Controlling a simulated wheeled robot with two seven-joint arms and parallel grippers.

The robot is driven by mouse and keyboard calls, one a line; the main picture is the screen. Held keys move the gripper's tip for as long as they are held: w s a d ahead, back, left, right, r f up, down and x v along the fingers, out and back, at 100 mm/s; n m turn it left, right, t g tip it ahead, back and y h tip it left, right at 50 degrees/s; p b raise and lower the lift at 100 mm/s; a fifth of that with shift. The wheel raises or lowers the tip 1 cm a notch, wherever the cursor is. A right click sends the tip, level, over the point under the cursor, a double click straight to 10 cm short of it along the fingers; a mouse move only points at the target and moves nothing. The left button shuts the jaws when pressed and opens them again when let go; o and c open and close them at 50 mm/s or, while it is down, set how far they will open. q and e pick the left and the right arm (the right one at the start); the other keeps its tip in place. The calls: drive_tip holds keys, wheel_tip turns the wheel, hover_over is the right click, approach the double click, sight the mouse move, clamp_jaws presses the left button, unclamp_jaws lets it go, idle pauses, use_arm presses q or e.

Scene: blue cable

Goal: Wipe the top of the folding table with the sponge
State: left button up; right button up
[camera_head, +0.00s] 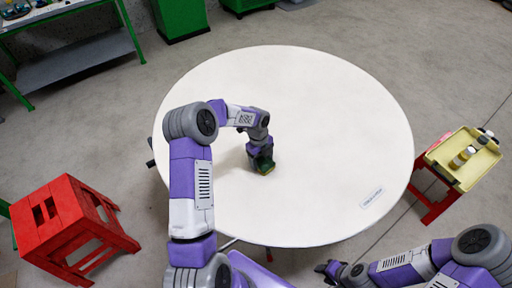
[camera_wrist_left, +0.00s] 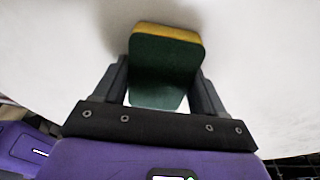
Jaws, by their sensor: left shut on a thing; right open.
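The folding table (camera_head: 330,120) has a round white top, with a small label near its right front edge. The sponge (camera_head: 265,166) is green and yellow and is at the table top, left of its middle. In the left wrist view the sponge (camera_wrist_left: 166,62) sits between the two fingers, green side toward the camera and yellow along the far edge. My left gripper (camera_head: 262,160) is shut on it. I cannot tell for certain whether the sponge touches the table. My right gripper (camera_head: 328,270) is open and empty, beyond the table's front edge.
A red stool (camera_head: 70,225) stands at the left. A yellow tray (camera_head: 468,172) with small containers rests on a red stand at the right. Green furniture (camera_head: 180,18) and a workbench (camera_head: 75,60) stand at the back. Most of the table top is clear.

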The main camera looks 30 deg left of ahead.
use_arm(q)
drive_tip(key=shift+w+a+r+p, duration=0.1)
drive_tip(key=shift+a+r+p, duration=0.1)
drive_tip(key=shift+p, duration=0.15)
wheel_tip(320, 180, up, 2)
drive_tip(key=shift+w+p, duration=0.1)
drive_tip(key=shift+p, duration=0.2)
drive_tip(key=shift+s+r+p, duration=0.2)
drive_tip(key=shift+r+p, duration=0.35)
drive_tip(key=shift+r, duration=0.2)
drive_tip(key=shift+r+p, duration=1.5)
drive_tip(key=shift+r, duration=0.55)
